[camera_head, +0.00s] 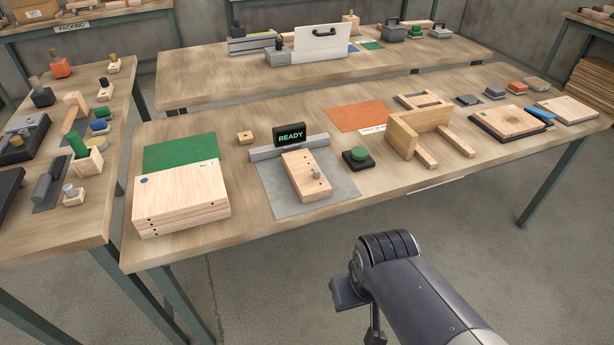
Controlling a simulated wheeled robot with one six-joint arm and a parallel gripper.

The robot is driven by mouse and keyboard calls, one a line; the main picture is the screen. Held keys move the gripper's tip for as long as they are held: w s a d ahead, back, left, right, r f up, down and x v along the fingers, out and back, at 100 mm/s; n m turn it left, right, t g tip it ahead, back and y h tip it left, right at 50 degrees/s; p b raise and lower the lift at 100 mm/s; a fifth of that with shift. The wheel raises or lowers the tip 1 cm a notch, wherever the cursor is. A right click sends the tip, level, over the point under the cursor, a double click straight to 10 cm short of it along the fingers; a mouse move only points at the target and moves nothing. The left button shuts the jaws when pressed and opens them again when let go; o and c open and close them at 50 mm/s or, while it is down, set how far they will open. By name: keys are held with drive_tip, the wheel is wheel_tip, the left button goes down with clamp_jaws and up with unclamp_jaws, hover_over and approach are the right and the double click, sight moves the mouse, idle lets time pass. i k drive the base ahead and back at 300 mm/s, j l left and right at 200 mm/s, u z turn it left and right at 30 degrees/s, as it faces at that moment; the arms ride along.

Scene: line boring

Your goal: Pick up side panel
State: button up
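A stack of several pale wooden panels (181,207) lies flat at the left end of the near workbench. The top one has a blue dot and a white label; which of the boards is the side panel is not marked legibly. A smaller wooden board with drilled holes and a metal pin (307,177) lies on a grey plate (268,197) against a metal fence. My gripper (359,312) is low in front of the bench, over the floor, to the right of the stack and apart from it. Its fingers are only partly visible, so their opening is unclear.
A black "READY" display (290,135) stands behind the fence. A green button box (357,158) and a wooden assembly (416,134) stand to the right. A green mat (180,152) lies behind the stack. A cluttered side bench (85,222) stands left; bare bench top surrounds the stack's right side.

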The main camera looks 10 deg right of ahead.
sight(299, 165)
drive_tip(key=i+j, duration=0.35)
drive_tip(key=j, duration=0.15)
drive_tip(key=i+j, duration=0.35)
drive_tip(key=j, duration=0.2)
drive_tip(key=k+u, duration=0.05)
